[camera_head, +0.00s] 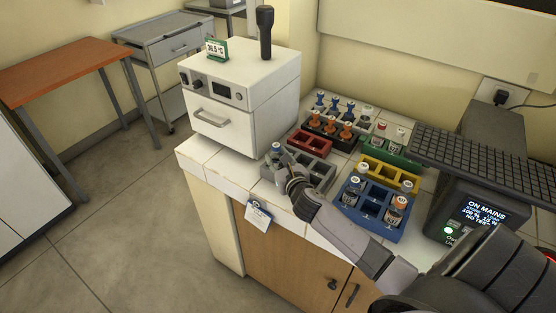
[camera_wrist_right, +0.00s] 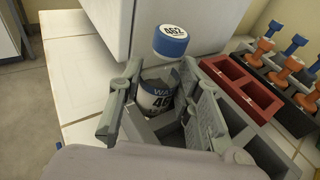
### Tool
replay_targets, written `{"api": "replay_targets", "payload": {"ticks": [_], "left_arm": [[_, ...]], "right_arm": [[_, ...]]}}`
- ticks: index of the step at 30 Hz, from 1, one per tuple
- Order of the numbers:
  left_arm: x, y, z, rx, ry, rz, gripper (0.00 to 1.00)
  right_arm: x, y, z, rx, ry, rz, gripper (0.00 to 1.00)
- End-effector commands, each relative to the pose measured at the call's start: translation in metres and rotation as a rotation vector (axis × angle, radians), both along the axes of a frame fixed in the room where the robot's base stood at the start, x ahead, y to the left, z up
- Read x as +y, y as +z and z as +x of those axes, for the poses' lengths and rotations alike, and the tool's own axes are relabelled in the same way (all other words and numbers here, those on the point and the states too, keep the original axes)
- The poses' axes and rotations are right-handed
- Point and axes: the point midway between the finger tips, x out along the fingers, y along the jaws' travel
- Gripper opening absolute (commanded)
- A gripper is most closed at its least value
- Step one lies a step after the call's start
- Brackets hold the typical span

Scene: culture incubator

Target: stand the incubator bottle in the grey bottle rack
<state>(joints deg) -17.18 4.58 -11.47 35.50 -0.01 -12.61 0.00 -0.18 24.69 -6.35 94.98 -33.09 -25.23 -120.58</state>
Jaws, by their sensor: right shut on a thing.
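The incubator bottle (camera_head: 276,149) has a white cap with a blue band, marked 462 in the right wrist view (camera_wrist_right: 171,41). It looks close to upright at the left end of the grey bottle rack (camera_head: 326,184). My right gripper (camera_head: 284,164) is shut on the bottle, with one finger on each side of its labelled body in the wrist view. The grey rack's walls (camera_wrist_right: 268,152) show beside and below the fingers. The bottle's base is hidden, so I cannot tell whether it rests on the rack floor. My left gripper is not in view.
The white incubator (camera_head: 222,115) stands close behind the grey rack. A red rack (camera_head: 311,141), a yellow rack (camera_head: 389,172) and a blue rack (camera_head: 371,220) with several bottles stand nearby.

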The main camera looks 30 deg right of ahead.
Motion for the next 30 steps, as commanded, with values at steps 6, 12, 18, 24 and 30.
{"api": "replay_targets", "payload": {"ticks": [6, 12, 18, 24, 30], "left_arm": [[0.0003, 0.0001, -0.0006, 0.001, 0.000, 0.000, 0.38], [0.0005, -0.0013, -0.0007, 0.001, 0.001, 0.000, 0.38], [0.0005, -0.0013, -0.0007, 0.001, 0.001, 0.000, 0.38], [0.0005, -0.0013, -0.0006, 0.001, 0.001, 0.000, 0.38], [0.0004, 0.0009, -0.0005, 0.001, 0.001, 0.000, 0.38]], "right_arm": [[-0.0002, 0.0013, 0.0004, -0.002, 0.000, 0.000, 0.04], [-0.0002, -0.0011, 0.0004, -0.002, 0.000, 0.000, 0.37], [-0.0003, -0.0011, 0.0004, -0.002, 0.000, 0.000, 0.50], [-0.0003, -0.0011, 0.0003, -0.002, 0.000, 0.000, 0.52], [0.0000, 0.0020, -0.0014, -0.001, 0.000, -0.001, 0.52]]}}
